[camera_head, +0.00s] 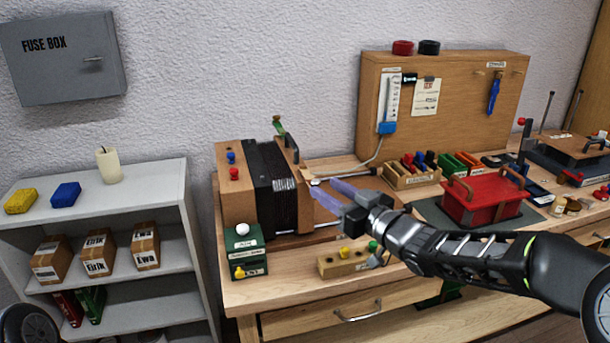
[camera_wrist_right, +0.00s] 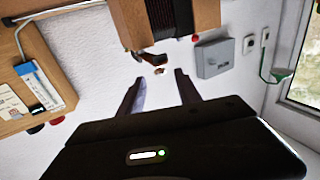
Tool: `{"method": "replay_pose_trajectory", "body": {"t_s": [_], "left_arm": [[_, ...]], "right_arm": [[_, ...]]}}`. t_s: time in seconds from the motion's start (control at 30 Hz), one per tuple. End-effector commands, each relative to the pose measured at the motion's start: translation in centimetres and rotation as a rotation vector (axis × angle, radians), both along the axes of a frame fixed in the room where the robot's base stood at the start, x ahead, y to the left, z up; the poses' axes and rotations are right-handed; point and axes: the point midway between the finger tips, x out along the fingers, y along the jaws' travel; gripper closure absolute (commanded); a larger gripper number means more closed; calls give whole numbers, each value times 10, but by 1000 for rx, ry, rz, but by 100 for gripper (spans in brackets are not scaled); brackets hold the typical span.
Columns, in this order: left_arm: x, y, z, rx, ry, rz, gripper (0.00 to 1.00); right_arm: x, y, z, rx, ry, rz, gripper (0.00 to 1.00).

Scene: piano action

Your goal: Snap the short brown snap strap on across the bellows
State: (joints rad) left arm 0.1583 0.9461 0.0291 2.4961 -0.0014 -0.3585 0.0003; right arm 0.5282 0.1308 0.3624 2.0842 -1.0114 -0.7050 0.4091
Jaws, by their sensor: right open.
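The bellows (camera_head: 273,187) is a black pleated block standing between a wooden end block (camera_head: 237,207) on its left and a thinner wooden board with a handle on its right. Its dark pleats also show at the top of the right wrist view (camera_wrist_right: 168,18). A short brown piece (camera_wrist_right: 152,58), perhaps the strap, shows beyond the fingertips in the right wrist view; whether it is attached is unclear. My right gripper (camera_head: 320,187) is open, its pale fingers pointing left beside the right-hand board. In its wrist view the gap between the fingers (camera_wrist_right: 161,76) looks empty.
A green box (camera_head: 247,262) with knobs stands at the bench's front left. A wooden block with coloured knobs (camera_head: 343,262) lies below my right gripper. A red box (camera_head: 484,198) sits on a dark mat to the right.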

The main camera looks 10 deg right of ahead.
Motion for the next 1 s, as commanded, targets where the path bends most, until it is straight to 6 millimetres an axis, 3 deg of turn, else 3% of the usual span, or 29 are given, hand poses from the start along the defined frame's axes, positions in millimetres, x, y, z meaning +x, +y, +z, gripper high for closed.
{"method": "replay_pose_trajectory", "body": {"t_s": [0.27, 0.63, 1.0], "left_arm": [[0, 0, 1, 0, -1, 0, 100], [0, 0, 6, 0, -1, 1, 100], [0, 0, 6, 0, -1, 1, 100]], "right_arm": [[16, 8, 0, 2, 1, 1, 59], [63, 31, 0, 2, 1, 1, 59], [70, 34, 0, 0, 0, 0, 59]]}}
